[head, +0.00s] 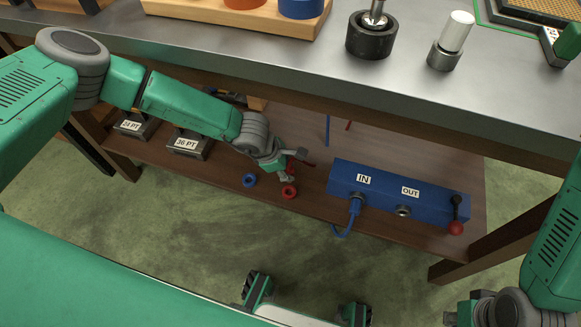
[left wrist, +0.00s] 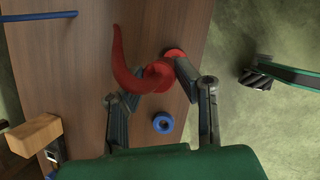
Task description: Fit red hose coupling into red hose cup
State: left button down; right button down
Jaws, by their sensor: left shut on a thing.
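My left gripper (head: 290,170) reaches down under the bench, above the lower shelf. It is shut on the red hose coupling (left wrist: 158,74), whose curved red hose (left wrist: 127,62) sweeps up and left in the left wrist view. The red hose cup (head: 289,192) is a small ring on the shelf near its front edge, just below the gripper. In the left wrist view the cup (left wrist: 174,54) shows partly behind the coupling and a finger. The coupling looks apart from the cup in the head view. My right arm's grey wrist end (head: 480,305) is cut off at the bottom right.
A blue ring cup (head: 249,181) sits left of the red one. A blue IN/OUT box (head: 385,190) with a blue hose and red-knobbed lever stands to the right. Labelled weights (head: 188,143) stand left. The bench top (head: 270,55) overhangs the shelf (head: 300,135).

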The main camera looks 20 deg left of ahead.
pick_arm(q)
jog(key=f+b, duration=0.2)
jog(key=f, duration=0.1)
jog(key=shift+a+f, duration=0.15)
jog(key=shift+a, duration=0.05)
jog(key=shift+d+f+b, duration=0.35)
jog(key=shift+f+b, duration=0.5)
jog(key=shift+b, duration=0.1)
jog(key=shift+a+f, duration=0.1)
jog(key=shift+f, duration=0.15)
jog(key=shift+a+f, duration=0.1)
jog(key=shift+a, duration=0.1)
jog(key=shift+d, duration=0.2)
jog(key=shift+a, duration=0.25)
jog(key=shift+d, duration=0.25)
jog(key=shift+a, duration=0.1)
jog(key=shift+f+b, duration=1)
jog(key=shift+f, duration=0.35)
